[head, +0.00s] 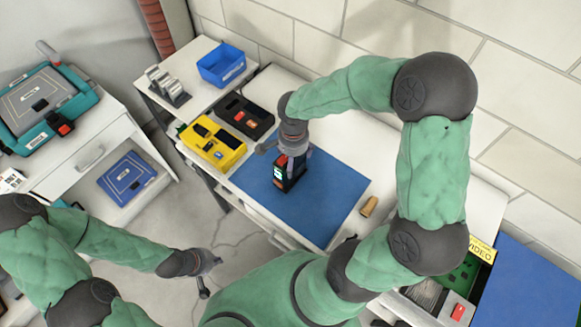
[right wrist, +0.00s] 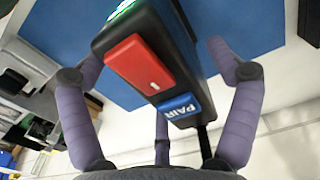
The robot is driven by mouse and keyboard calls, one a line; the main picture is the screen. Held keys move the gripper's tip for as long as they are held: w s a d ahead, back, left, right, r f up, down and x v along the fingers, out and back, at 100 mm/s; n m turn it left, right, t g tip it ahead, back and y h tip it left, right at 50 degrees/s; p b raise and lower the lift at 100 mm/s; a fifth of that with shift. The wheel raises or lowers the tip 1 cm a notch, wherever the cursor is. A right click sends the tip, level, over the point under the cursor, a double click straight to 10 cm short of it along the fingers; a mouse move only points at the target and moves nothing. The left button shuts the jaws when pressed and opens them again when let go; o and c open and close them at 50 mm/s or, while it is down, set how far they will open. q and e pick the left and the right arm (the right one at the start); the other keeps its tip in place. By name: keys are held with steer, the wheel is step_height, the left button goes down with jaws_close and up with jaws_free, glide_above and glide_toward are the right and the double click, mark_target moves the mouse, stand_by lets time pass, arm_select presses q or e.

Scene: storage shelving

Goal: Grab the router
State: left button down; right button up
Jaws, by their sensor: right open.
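The router (head: 288,178) looks like a black box standing on the blue mat, with a lit green face and red on it. In the right wrist view the router (right wrist: 137,38) shows a red button and a blue PAIR label. My right gripper (head: 287,150) is right over it and partly hides it. In the right wrist view the fingers of my right gripper (right wrist: 160,75) are spread on both sides of the box, with gaps. My left gripper (head: 212,273) hangs low over the floor, away from the table; its fingers are too small to judge.
The blue mat (head: 325,205) has free room around the box. A yellow case (head: 212,144), a black case (head: 243,116), a blue bin (head: 221,65) and a metal rack (head: 167,86) stand toward the left. A small tan object (head: 369,206) lies at the mat's right.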

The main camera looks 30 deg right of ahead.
steer(key=shift+f, duration=0.4)
steer(key=c, duration=1.7)
steer(key=shift+c, duration=0.5)
steer(key=shift+r, duration=0.2)
